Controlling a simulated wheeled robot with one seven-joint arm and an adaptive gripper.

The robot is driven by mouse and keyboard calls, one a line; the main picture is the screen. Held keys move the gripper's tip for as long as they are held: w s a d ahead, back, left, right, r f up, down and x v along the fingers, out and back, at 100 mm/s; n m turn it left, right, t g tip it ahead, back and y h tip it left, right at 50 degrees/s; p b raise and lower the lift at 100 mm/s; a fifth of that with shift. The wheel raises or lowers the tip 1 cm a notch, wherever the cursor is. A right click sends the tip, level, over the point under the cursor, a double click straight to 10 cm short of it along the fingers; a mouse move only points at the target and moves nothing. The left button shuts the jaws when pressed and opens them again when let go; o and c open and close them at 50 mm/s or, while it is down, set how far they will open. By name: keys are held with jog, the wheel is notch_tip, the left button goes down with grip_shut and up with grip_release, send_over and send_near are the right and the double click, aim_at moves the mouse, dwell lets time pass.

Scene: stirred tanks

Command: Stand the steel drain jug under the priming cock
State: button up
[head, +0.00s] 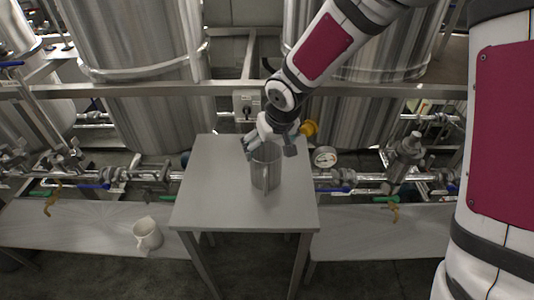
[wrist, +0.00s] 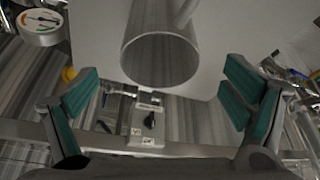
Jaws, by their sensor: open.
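The steel jug (head: 265,172) stands upright on the small grey table, its handle toward the front. In the wrist view the jug (wrist: 160,58) shows its round open mouth between the finger pads, with a gap on each side. My gripper (head: 271,146) is open at the jug's upper part, one finger to its left and one to its right. The open fingers also show in the wrist view (wrist: 160,88). Brass cocks with green handles show over the left bench (head: 51,203) and the right bench (head: 394,208); I cannot tell which is the priming cock.
The grey table (head: 215,205) is otherwise bare. A cream jug (head: 148,234) stands on the left bench (head: 90,230). The right bench (head: 415,240) looks clear. Pipes, a pressure gauge (head: 325,157) and a switch box (head: 247,106) lie behind, before large steel tanks (head: 140,60).

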jog(key=shift+v, duration=1.8)
